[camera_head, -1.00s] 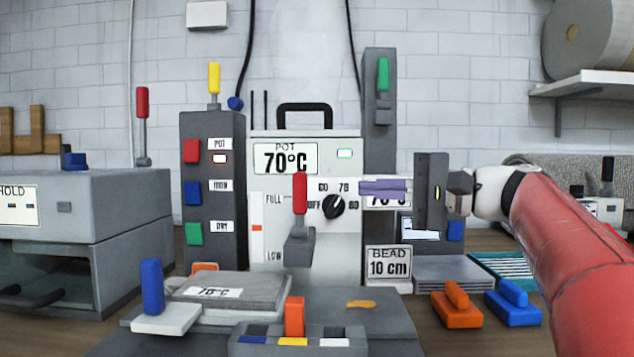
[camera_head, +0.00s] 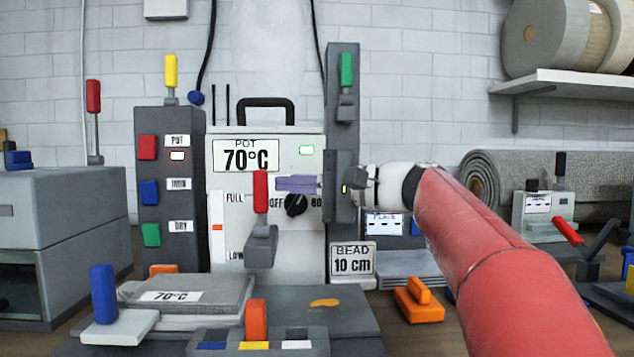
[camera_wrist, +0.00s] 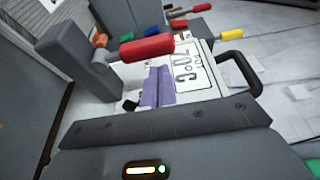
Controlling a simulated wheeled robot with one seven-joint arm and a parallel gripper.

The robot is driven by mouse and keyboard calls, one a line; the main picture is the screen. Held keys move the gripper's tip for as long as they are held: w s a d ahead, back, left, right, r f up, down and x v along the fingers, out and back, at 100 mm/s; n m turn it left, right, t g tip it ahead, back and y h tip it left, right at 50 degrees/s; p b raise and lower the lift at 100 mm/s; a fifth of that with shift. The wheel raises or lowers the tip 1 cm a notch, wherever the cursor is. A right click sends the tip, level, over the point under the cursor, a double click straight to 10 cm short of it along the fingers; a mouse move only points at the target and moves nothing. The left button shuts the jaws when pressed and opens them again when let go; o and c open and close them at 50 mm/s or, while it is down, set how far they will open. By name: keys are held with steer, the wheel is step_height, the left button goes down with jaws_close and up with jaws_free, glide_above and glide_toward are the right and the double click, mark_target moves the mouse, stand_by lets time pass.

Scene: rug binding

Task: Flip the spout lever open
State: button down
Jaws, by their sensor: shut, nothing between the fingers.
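The spout lever has a red upright handle (camera_head: 260,190) and a grey spout block (camera_head: 262,246) at the front of the white pot (camera_head: 230,214). In the wrist view the red handle (camera_wrist: 147,48) lies across the picture above the fingers, with the grey spout (camera_wrist: 80,62) at left. My gripper (camera_head: 283,184) is shut and empty. Its purple fingers are just right of the red handle, in front of the pot's dial, and a small gap shows between them and the handle. The fingers also show in the wrist view (camera_wrist: 158,72). The far side of the handle is hidden from the wrist camera.
The black dial (camera_head: 296,205) is close below my fingers.

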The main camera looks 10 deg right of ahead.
steer(key=shift+x, duration=1.3)
steer(key=shift+s+b, duration=0.15)
steer(key=shift+b, duration=0.25)
steer(key=s+n+y+b, duration=0.1)
steer(key=s+n+b, duration=0.1)
steer(key=b, duration=0.2)
steer(key=s+n+y+b, duration=0.1)
steer(key=n+b, duration=0.2)
steer(key=b, duration=0.1)
steer(key=s+f+n+b, duration=0.1)
steer(key=s+n+b, duration=0.1)
steer(key=n+b, duration=0.1)
steer(key=shift+s+a+y+b, duration=0.1)
steer(key=shift+s+y+b, duration=0.3)
steer(key=shift+b, duration=0.35)
steer(key=shift+s+f+n, duration=0.1)
steer(key=shift+f+n, duration=0.05)
steer(key=shift+n, duration=0.15)
